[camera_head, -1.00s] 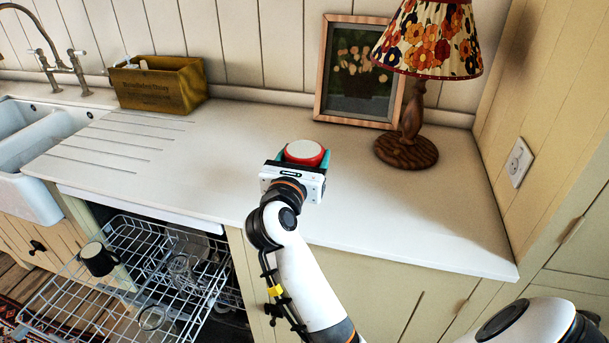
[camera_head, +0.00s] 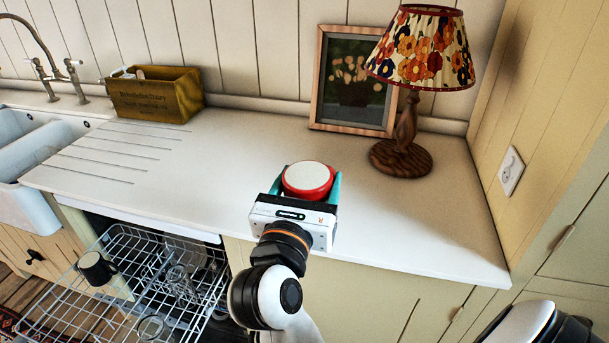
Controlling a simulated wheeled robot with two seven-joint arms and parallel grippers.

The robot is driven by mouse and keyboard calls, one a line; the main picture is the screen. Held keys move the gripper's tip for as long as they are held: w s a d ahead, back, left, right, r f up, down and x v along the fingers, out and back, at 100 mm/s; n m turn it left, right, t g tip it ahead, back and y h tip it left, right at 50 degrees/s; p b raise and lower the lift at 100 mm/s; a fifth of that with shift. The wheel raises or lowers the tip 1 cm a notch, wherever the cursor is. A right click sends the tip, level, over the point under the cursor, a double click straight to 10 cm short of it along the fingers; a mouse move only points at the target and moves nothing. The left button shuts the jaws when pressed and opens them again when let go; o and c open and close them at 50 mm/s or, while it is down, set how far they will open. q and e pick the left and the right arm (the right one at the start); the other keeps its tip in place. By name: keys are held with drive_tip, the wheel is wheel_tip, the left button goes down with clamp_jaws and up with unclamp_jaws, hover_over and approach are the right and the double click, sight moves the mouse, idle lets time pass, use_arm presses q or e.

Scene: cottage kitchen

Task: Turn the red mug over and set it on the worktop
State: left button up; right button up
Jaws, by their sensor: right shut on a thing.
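The red mug (camera_head: 308,181) is held over the front middle of the worktop (camera_head: 215,175). A pale, round face edged in red points up towards me. I cannot tell for sure whether this is its base or its inside. My right gripper (camera_head: 306,187) comes from the bottom of the picture and is shut around the mug's sides, teal fingers left and right of it. The mug's underside, its handle and any gap to the worktop are hidden. My left gripper is not in view.
A floral lamp (camera_head: 404,135) and a framed picture (camera_head: 353,80) stand behind, to the right. A wooden box (camera_head: 155,95) stands by the sink (camera_head: 35,145). An open dishwasher rack (camera_head: 125,270) with a dark mug (camera_head: 96,268) is below left. The worktop around the mug is clear.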

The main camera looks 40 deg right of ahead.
sight(304, 197)
drive_tip(key=shift+s+a+f+y, duration=0.1)
drive_tip(key=shift+s+a+y, duration=0.3)
drive_tip(key=shift+s+a, duration=0.8)
drive_tip(key=shift+w, duration=0.1)
drive_tip(key=n+p, duration=0.5)
drive_tip(key=p, duration=0.2)
drive_tip(key=shift+r+n, duration=0.4)
drive_tip(key=shift+f+n, duration=0.2)
drive_tip(key=shift+n, duration=0.1)
drive_tip(key=shift+f, duration=0.2)
